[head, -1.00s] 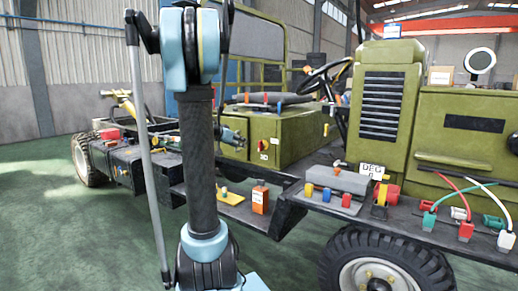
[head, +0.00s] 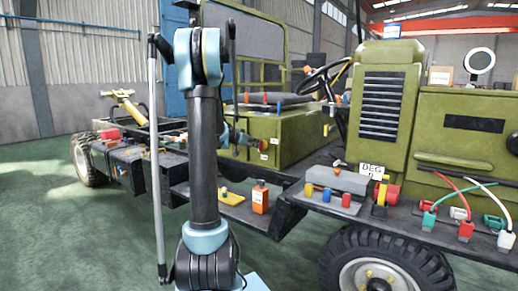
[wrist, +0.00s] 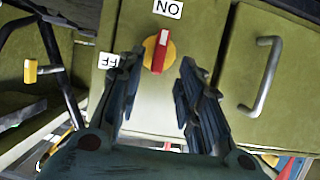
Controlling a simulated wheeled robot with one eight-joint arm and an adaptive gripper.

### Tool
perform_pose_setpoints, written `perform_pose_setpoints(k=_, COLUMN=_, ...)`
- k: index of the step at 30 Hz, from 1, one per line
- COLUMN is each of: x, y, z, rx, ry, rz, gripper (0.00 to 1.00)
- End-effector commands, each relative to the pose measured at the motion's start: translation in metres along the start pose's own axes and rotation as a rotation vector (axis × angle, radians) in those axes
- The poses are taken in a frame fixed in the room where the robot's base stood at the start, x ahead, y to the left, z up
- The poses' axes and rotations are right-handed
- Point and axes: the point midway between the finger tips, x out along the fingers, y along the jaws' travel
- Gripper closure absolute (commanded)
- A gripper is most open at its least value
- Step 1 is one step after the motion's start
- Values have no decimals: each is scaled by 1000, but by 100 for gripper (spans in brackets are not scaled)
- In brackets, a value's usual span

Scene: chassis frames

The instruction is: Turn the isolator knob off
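The isolator knob (wrist: 148,47), a yellow disc with a red bar handle, sits on an olive panel in the wrist view. Its bar, with a white mark, lines up towards the ON label (wrist: 168,8), which appears upside down. The OFF label (wrist: 108,61) is to the left, partly covered by a finger. My gripper (wrist: 159,72) is open and empty, its fingertips on either side of the knob's lower end; I cannot tell whether they touch it.
A metal pull handle (wrist: 262,77) is right of the knob in the wrist view. A grey block (head: 337,180) with coloured parts is on the shelf to the right.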

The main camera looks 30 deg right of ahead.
Motion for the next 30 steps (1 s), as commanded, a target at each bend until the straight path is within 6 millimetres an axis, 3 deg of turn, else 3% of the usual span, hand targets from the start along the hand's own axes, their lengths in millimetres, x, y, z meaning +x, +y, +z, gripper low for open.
perform_pose_setpoints(k=9, x=48, y=0, z=0, rx=0, ry=0, rz=1, gripper=67)
perform_pose_setpoints(k=15, x=68, y=0, z=0, rx=1, ry=-1, rz=0, gripper=67)
perform_pose_setpoints(k=28, x=76, y=0, z=0, rx=0, ry=-1, rz=-1, gripper=67)
perform_pose_setpoints(k=29, x=76, y=0, z=0, rx=0, ry=-1, rz=-1, gripper=69)
perform_pose_setpoints(k=30, x=76, y=0, z=0, rx=0, ry=-1, rz=-1, gripper=78)
